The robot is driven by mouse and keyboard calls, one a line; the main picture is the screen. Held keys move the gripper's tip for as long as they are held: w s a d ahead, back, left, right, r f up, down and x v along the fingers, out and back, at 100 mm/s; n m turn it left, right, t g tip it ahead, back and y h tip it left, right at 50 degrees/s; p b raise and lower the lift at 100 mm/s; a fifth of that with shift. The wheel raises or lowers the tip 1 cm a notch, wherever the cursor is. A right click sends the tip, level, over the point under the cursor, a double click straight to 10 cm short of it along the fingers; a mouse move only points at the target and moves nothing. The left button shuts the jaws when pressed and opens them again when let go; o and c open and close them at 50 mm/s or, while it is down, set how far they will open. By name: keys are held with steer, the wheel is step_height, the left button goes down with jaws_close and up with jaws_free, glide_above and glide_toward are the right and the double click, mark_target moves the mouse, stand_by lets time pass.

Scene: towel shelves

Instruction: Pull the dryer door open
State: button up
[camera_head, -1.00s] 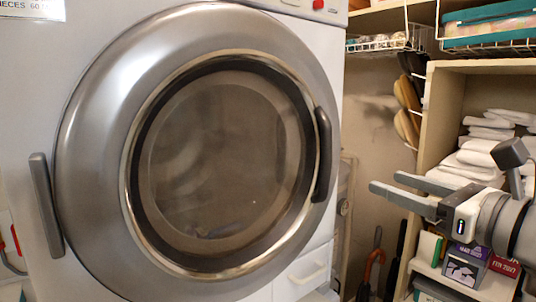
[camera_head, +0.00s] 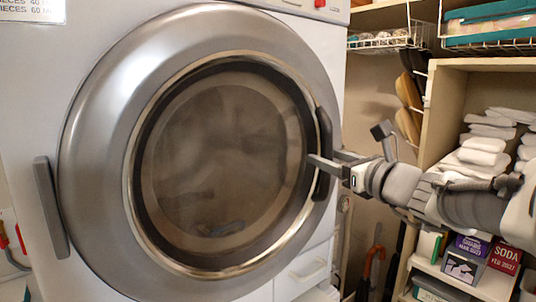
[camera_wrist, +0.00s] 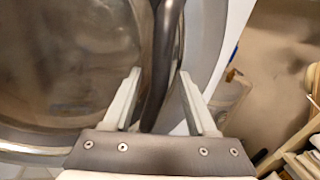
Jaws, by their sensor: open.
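The dryer door (camera_head: 85,150) is a big round silver ring with dark glass, and it looks closed. Its dark curved handle (camera_head: 324,125) is on the right side of the ring. My gripper (camera_head: 322,161) is open at the lower half of this handle. In the wrist view the handle (camera_wrist: 162,50) runs between the two spread pale fingers of my gripper (camera_wrist: 158,78), one on each side. I cannot tell whether either finger touches it. The door glass (camera_wrist: 60,60) fills the left of that view.
A grey hinge bar (camera_head: 50,205) is on the door's left. Shelves with folded white towels (camera_head: 485,150) and boxes (camera_head: 465,265) stand at the right, behind my arm. Wire baskets (camera_head: 380,42) hang above. An umbrella with an orange handle (camera_head: 373,260) is below, beside the dryer.

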steer(key=shift+w+a, duration=0.15)
steer(key=shift+w, duration=0.2)
jaws_close()
stand_by(1.2)
